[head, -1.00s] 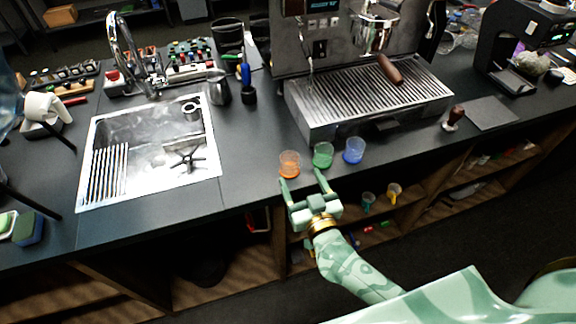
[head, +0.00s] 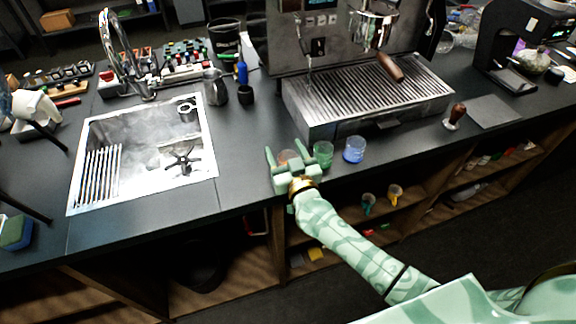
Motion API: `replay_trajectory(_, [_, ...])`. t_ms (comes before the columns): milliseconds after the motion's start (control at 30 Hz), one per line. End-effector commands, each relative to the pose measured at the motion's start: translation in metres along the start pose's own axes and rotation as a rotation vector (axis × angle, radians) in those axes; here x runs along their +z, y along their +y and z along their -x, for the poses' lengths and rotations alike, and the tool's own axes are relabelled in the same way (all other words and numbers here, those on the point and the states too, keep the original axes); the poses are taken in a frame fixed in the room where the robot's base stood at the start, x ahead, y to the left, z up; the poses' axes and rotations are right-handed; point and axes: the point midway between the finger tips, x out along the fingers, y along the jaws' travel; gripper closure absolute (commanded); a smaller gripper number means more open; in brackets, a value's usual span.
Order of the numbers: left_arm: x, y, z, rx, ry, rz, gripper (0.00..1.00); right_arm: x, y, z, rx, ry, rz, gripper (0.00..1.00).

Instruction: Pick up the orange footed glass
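The orange footed glass (head: 287,156) stands on the dark counter in front of the espresso machine, partly hidden by my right gripper. My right gripper (head: 284,152) is open, with one finger to the left of the orange glass and the other between it and the green glass. A gap shows between the left finger and the glass. I cannot tell whether the right finger touches a glass. My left gripper is not in view.
A green glass (head: 323,154) stands close to the right finger, and a blue glass (head: 354,150) is farther right. The espresso machine's drip tray (head: 365,95) is behind them. The sink (head: 148,148) is at left; the counter between is clear.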

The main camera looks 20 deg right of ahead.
Motion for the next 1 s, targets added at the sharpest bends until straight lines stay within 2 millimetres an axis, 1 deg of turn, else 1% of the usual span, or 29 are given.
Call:
replay_trajectory(33, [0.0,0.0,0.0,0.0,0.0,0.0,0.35,0.0,0.0,0.0,0.0,0.0,0.0,0.53])
replay_trajectory(67, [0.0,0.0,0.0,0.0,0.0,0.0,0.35,0.0,0.0,0.0,0.0,0.0,0.0,0.61])
replay_trajectory(100, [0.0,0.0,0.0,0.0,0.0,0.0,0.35,0.0,0.0,0.0,0.0,0.0,0.0,0.73])
replay_trajectory(133, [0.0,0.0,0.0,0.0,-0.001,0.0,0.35,0.0,0.0,0.0,0.0,0.0,0.0,0.81])
replay_trajectory(400, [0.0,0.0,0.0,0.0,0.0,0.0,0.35,0.0,0.0,0.0,0.0,0.0,0.0,0.8])
replay_trajectory(567, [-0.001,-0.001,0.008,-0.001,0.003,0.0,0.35,-0.009,0.0,0.0,0.0,0.001,-0.001,0.8])
replay_trajectory(667, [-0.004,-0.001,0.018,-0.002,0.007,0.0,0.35,-0.021,0.0,0.0,0.001,0.003,-0.001,0.8])
replay_trajectory(767, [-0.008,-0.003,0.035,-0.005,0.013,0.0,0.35,-0.04,0.0,0.0,0.001,0.004,-0.003,0.8])
replay_trajectory(867, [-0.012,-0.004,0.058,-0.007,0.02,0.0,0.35,-0.063,-0.006,0.019,0.0,0.001,-0.003,0.8])
replay_trajectory(1000, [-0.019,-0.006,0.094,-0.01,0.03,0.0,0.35,-0.102,-0.015,0.049,0.0,0.001,-0.005,0.8])
